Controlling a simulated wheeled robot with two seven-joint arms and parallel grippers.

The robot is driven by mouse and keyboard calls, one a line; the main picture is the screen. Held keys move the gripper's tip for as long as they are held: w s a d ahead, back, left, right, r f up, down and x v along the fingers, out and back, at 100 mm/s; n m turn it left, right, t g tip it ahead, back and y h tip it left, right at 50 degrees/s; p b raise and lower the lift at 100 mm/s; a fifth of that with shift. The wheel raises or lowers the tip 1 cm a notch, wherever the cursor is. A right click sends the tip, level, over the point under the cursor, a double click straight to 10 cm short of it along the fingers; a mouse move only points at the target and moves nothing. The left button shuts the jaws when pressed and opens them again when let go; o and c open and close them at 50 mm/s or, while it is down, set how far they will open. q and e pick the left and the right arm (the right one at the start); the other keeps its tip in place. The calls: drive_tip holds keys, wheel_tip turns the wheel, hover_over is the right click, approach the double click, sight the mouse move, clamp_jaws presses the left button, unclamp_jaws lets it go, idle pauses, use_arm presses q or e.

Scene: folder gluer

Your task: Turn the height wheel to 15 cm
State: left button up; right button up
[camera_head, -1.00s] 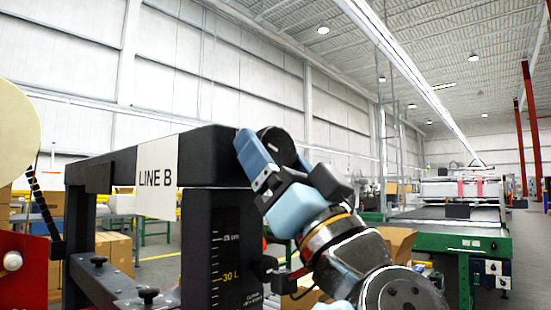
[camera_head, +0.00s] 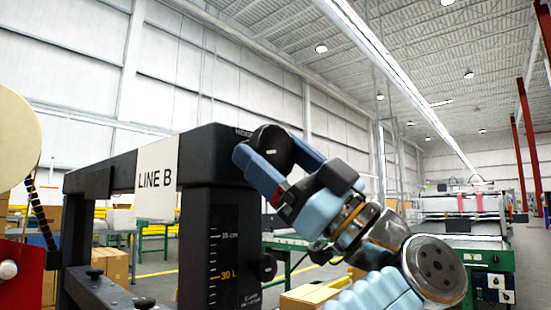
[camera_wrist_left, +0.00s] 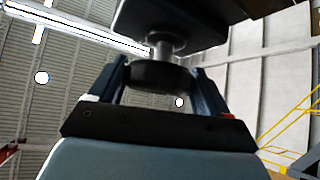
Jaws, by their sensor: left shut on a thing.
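The height wheel (camera_head: 271,150) is a black round knob on the end of the black frame's top beam (camera_head: 215,150), which carries a "LINE B" sign (camera_head: 157,178). My left gripper (camera_head: 281,160) is shut on the wheel, with one blue finger on each side of it. In the left wrist view the wheel (camera_wrist_left: 160,76) sits between both fingers, below a metal shaft. My right gripper is not in view.
A small black knob (camera_head: 264,267) sticks out of the post's right side below the wheel. Cardboard boxes (camera_head: 308,297) lie behind it. A green-framed conveyor machine (camera_head: 470,245) stands further right. A red panel (camera_head: 22,275) with a pale reel is at far left.

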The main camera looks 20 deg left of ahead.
use_arm(q)
drive_tip(key=shift+r+n+g, duration=0.1)
drive_tip(key=shift+n+g, duration=0.4)
drive_tip(key=shift+n, duration=0.2)
drive_tip(key=o, duration=1)
drive_tip(key=b+v, duration=0.3)
drive_tip(key=v, duration=1.1)
drive_tip(key=shift+r, duration=0.15)
